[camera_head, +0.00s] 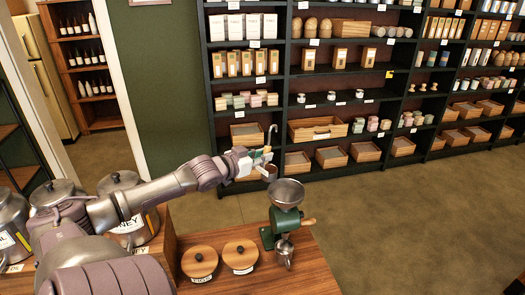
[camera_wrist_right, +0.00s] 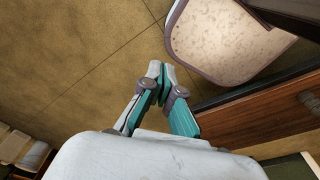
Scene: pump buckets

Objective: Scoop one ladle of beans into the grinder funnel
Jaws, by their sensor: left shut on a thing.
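My left gripper (camera_head: 262,157) comes in from the left in the head view and is shut on the ladle. The ladle's hooked metal handle (camera_head: 271,134) rises above the fingers. Its cup (camera_head: 269,172) hangs below them, looking roughly upright. The cup is just up and left of the grinder funnel (camera_head: 287,192) in the picture; its contents cannot be made out. The metal funnel tops the green grinder (camera_head: 285,221), which stands on the wooden counter. My right gripper (camera_wrist_right: 162,72) shows in the right wrist view, its fingertips together with nothing visible between them.
Two round wooden lids (camera_head: 199,262) lie on the counter (camera_head: 312,268) left of the grinder. A metal cup (camera_head: 285,250) is at the grinder's front. Large metal canisters (camera_head: 128,212) stand at the left, partly behind my arm. Stocked shelves (camera_head: 340,85) line the back wall beyond open floor.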

